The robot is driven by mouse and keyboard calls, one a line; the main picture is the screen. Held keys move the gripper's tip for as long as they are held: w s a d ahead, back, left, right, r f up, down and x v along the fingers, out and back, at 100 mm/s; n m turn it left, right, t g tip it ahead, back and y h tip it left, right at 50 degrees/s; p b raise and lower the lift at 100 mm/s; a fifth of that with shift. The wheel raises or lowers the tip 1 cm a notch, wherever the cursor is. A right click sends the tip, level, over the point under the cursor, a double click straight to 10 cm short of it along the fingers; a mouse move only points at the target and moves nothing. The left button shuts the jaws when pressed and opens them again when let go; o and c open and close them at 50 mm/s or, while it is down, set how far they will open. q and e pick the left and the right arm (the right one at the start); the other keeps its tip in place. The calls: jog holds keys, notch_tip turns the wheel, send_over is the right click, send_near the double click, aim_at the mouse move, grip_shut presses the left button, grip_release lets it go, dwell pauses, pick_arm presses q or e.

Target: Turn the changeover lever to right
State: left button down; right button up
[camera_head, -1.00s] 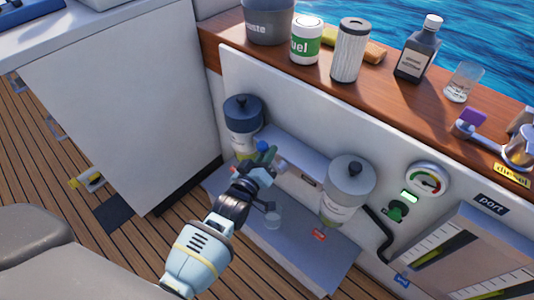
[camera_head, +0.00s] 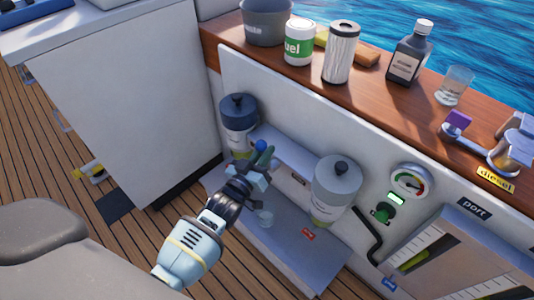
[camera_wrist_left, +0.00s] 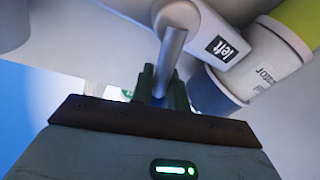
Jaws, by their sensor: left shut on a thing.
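The changeover lever shows in the left wrist view as a grey metal rod (camera_wrist_left: 172,48) running up from between my left gripper's green fingers (camera_wrist_left: 157,88). Its blue knob (camera_head: 261,145) shows at the fingertips in the head view. My left gripper (camera_head: 263,158) is shut on the lever, between the left filter (camera_head: 238,122) with a dark blue cap and the right filter (camera_head: 338,183) with a grey cap. The gripper and wrist hide the lever's pivot in the head view. My right gripper is not in view.
A round gauge (camera_head: 409,181) and a green knob (camera_head: 383,213) are on the panel at right. A wooden ledge above holds a grey bucket (camera_head: 266,22), a green-labelled can (camera_head: 299,42), a cylindrical filter (camera_head: 341,53), a dark bottle (camera_head: 409,53) and a glass (camera_head: 455,85).

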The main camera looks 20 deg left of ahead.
aim_at(275, 163)
pick_arm(q)
jog(key=m, duration=0.1)
jog(key=d+m, duration=0.1)
jog(key=m, duration=0.1)
jog(key=shift+s+d+t+h, duration=0.25)
jog(key=shift+s+t+h, duration=0.05)
jog(key=shift+h, duration=0.1)
jog(key=m, duration=0.2)
jog(key=d+m+h+b, duration=0.1)
jog(key=m, duration=0.1)
jog(key=s+d+m, duration=0.1)
jog(key=m, duration=0.1)
jog(key=shift+d+f+m+t+h+b, duration=0.25)
jog(key=shift+f+m+t+h+b, duration=0.05)
jog(key=shift+h+b, duration=0.1)
jog(key=m, duration=0.1)
jog(key=d+m+h, duration=0.1)
jog(key=m, duration=0.1)
jog(key=m+b, duration=0.1)
jog(key=shift+s+d+f+h, duration=0.2)
jog(key=shift+f+h, duration=0.15)
jog(key=shift+h, duration=0.05)
jog(key=shift+m, duration=0.3)
jog(key=c, duration=1.4)
grip_release()
